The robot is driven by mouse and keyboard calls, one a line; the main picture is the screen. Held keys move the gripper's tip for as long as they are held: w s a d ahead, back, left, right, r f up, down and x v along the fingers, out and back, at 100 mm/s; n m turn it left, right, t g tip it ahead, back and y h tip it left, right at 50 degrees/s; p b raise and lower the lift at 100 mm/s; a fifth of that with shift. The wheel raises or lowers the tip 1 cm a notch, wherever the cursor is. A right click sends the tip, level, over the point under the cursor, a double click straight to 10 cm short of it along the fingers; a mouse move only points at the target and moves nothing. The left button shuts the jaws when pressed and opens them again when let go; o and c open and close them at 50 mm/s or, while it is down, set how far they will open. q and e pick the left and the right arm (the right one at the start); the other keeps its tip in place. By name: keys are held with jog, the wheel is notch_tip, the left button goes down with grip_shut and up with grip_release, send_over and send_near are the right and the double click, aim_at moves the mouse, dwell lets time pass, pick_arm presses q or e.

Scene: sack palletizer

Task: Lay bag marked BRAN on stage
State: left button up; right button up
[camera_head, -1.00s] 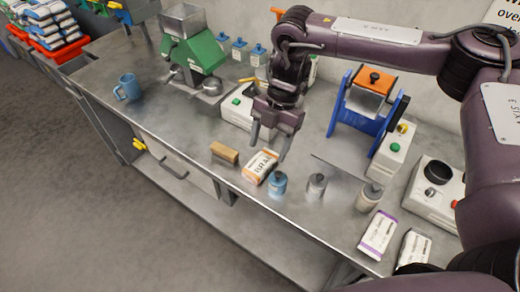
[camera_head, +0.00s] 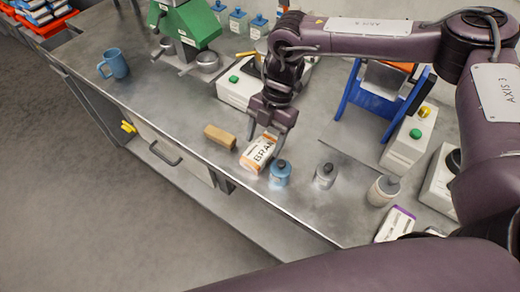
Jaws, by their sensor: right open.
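The bag marked BRAN (camera_head: 257,155), white with an orange end and dark letters, lies on the bench near its front edge. My right gripper (camera_head: 268,136) is directly above and behind the bag, fingers pointing down. It is open, with one finger near each side of the bag's far end, and it hides part of that end. Whether the fingers touch the bag I cannot tell. I cannot make out with certainty which thing is the stage. My left gripper is not in view.
A wooden block (camera_head: 220,137) lies left of the bag, and a blue bottle (camera_head: 280,174) stands close at its right. A blue frame (camera_head: 350,92) and a green machine (camera_head: 190,25) stand behind.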

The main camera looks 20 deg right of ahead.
aim_at(262, 147)
jog(key=x, duration=0.3)
jog(key=shift+f, duration=0.15)
jog(key=shift+c, duration=0.3)
jog(key=c, duration=0.9)
jog(key=shift+o, duration=0.2)
